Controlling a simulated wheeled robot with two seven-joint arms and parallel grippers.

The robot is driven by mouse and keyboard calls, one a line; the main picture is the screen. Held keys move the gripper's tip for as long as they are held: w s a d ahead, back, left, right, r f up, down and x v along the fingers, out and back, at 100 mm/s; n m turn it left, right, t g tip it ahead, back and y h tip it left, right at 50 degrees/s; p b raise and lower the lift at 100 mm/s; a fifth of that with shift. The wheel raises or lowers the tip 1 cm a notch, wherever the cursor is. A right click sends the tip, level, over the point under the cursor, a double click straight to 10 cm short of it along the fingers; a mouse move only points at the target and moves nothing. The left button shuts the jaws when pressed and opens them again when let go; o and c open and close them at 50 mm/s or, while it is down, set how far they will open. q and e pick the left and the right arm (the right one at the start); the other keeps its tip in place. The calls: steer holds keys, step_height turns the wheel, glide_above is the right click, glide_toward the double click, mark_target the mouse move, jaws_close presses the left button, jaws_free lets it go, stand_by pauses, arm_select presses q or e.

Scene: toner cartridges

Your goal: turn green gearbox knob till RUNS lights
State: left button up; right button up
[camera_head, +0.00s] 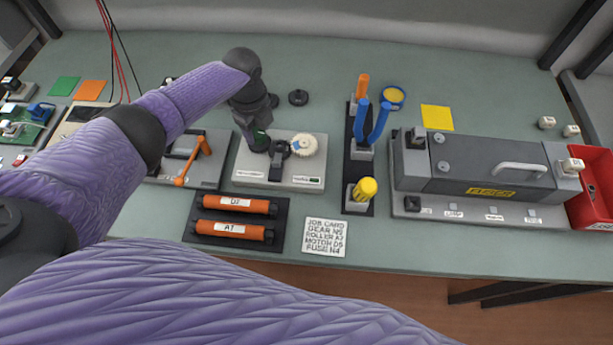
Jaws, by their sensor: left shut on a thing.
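The gearbox (309,169) is a light grey base near the middle of the table, with a pale toothed gear (306,145) on its right and a dark block in front. My left gripper (259,143) reaches down onto the left part of the base. It is shut on the green knob (261,136), of which only a little dark green shows; the fingers hide the rest. My right gripper is out of view.
A tray with two orange rollers (235,204) and a job card (324,236) lie in front. An orange-handled fixture (195,160) is to the left. A tool rack (358,180) and a grey machine (480,165) stand to the right. A black disc (298,97) lies behind.

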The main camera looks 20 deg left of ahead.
arm_select(q)
steer(key=shift+c, duration=0.4)
steer(key=shift+f+m+b, duration=0.1)
steer(key=shift+m+b, duration=0.2)
steer(key=shift+m, duration=0.4)
steer(key=m+b, duration=0.1)
steer(key=m, duration=0.3)
steer(key=shift+m, duration=1)
steer(key=m+b, duration=0.1)
steer(key=m, duration=0.2)
steer(key=shift+m+b, duration=0.3)
steer(key=m, duration=0.3)
steer(key=o, duration=1)
